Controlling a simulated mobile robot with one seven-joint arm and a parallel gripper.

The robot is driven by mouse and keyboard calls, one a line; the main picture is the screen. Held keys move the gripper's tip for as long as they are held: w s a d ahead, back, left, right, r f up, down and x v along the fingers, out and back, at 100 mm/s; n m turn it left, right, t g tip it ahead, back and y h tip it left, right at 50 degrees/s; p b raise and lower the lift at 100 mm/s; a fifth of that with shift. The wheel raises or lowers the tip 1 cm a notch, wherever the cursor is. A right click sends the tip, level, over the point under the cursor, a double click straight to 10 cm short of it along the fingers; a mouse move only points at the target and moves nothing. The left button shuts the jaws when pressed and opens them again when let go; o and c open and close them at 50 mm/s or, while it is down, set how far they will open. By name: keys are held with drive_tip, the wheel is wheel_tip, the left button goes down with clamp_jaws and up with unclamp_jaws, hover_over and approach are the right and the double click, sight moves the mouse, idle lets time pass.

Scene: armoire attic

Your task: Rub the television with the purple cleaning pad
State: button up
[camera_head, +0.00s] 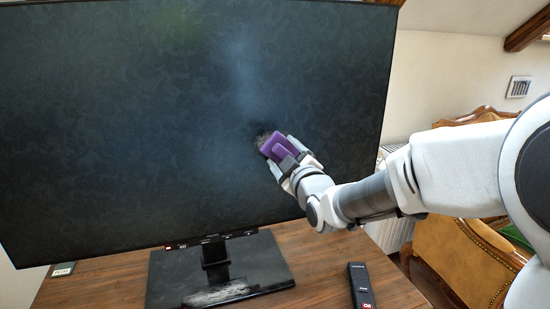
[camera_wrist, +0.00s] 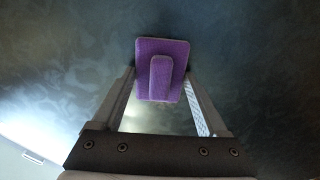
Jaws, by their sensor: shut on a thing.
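The television (camera_head: 180,110) stands on a black base on the wooden table, its large dark screen covered in blotchy smudges. My gripper (camera_head: 284,152) is in front of the right part of the screen, shut on the purple cleaning pad (camera_head: 279,146). In the wrist view the purple cleaning pad (camera_wrist: 162,68) sits between the two fingers, its flat side toward the screen (camera_wrist: 60,60). A small dark patch shows at the pad's upper left edge. The pad is at or very near the screen; I cannot tell for sure that it touches.
A black remote (camera_head: 361,286) lies on the wooden table (camera_head: 320,262), right of the television base (camera_head: 218,272), which has a pale smudge. A brown leather seat (camera_head: 460,265) stands behind at the right. The table is clear between base and remote.

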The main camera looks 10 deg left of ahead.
sight(294, 150)
drive_tip(key=w+d, duration=0.2)
drive_tip(key=d, duration=0.2)
drive_tip(key=shift+w+d+b, duration=0.15)
drive_tip(key=shift+w+b, duration=0.2)
drive_tip(key=shift+w, duration=0.05)
drive_tip(key=shift+f+b, duration=0.1)
drive_tip(key=shift+b, duration=0.3)
drive_tip(key=shift+s+a+b, duration=0.4)
drive_tip(key=shift+a+b, duration=0.3)
drive_tip(key=shift+a, duration=0.1)
drive_tip(key=shift+s+a, duration=0.55)
drive_tip(key=shift+a, duration=0.2)
drive_tip(key=shift+s+a, duration=0.65)
drive_tip(key=shift+a, duration=0.45)
drive_tip(key=shift+s+a, duration=0.6)
drive_tip(key=shift+a, duration=0.5)
drive_tip(key=shift+s+a, duration=0.65)
drive_tip(key=shift+a, duration=0.45)
